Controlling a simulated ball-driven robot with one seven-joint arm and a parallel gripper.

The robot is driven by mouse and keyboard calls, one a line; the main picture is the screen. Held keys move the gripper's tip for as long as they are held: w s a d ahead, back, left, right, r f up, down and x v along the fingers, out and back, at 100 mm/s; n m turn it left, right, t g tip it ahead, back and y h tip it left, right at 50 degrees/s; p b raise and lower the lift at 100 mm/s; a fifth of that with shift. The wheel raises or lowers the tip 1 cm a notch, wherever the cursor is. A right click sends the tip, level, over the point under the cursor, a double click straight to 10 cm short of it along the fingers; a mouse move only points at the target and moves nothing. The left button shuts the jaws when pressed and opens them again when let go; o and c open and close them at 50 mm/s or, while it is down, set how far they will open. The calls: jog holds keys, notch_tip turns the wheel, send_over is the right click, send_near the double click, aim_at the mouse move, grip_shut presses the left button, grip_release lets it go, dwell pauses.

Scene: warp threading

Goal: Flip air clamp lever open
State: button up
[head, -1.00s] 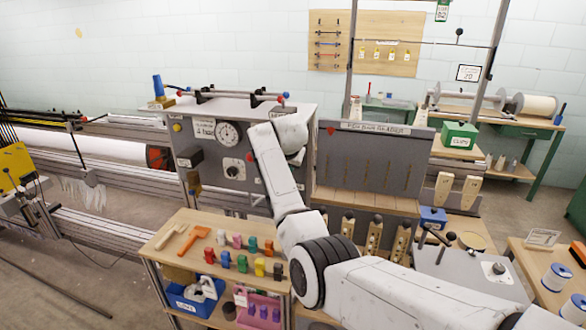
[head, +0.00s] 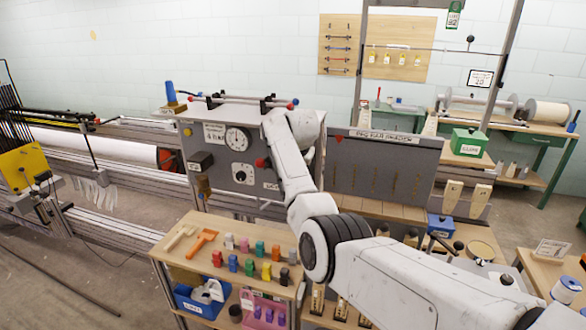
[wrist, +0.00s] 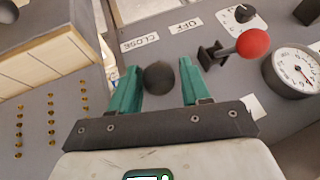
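My gripper (wrist: 160,92) is open, with its two teal fingers spread apart in the wrist view. A dark round knob (wrist: 159,76) shows between the fingers, with gaps visible on both sides. Its stem is hidden, and I cannot tell its depth from the fingertips. A CLOSE label (wrist: 139,42) lies on the grey panel just beyond it, and an OFF label (wrist: 186,27) is to the right. A red-knobbed lever (wrist: 252,43) stands right of the fingers; its red knob also shows in the head view (head: 262,163). My arm hides the gripper in the head view.
The grey control box (head: 215,165) carries a round gauge (head: 237,138), also close on the wrist view's right (wrist: 294,70). A peg bar reader panel (head: 380,165) stands right of my arm. A wooden shelf (head: 190,262) with coloured pieces is below.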

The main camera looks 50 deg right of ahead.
jog(key=shift+o, duration=1)
jog(key=b+v, duration=0.2)
jog(key=v, duration=0.8)
jog(key=shift+s+a+r, duration=0.15)
jog(key=shift+a+r, duration=0.05)
jog(key=shift+r, duration=0.05)
jog(key=s+a+f+n+g, duration=0.1)
jog(key=s+a+f+n, duration=0.1)
jog(key=s+a+f, duration=0.45)
jog(key=s+a+f+n+y, duration=0.15)
jog(key=a+f, duration=0.25)
jog(key=f, duration=0.6)
jog(key=s+a+f+n+g, duration=0.15)
jog(key=s+a+f, duration=0.3)
jog(key=f, duration=0.45)
jog(key=s+a+f+n, duration=0.2)
jog(key=s+a, duration=0.3)
jog(key=s, duration=0.4)
jog(key=s+a+f+n+g+y, duration=0.1)
jog(key=s+a+f+n, duration=0.2)
jog(key=s+a, duration=0.3)
jog(key=s+a+f+n+y, duration=0.1)
jog(key=s+a+f+n, duration=0.2)
jog(key=s+a, duration=0.3)
jog(key=s+f, duration=0.1)
jog(key=s, duration=0.4)
jog(key=shift+s+f+g, duration=0.2)
jog(key=shift+s+g, duration=0.1)
jog(key=shift+g, duration=0.05)
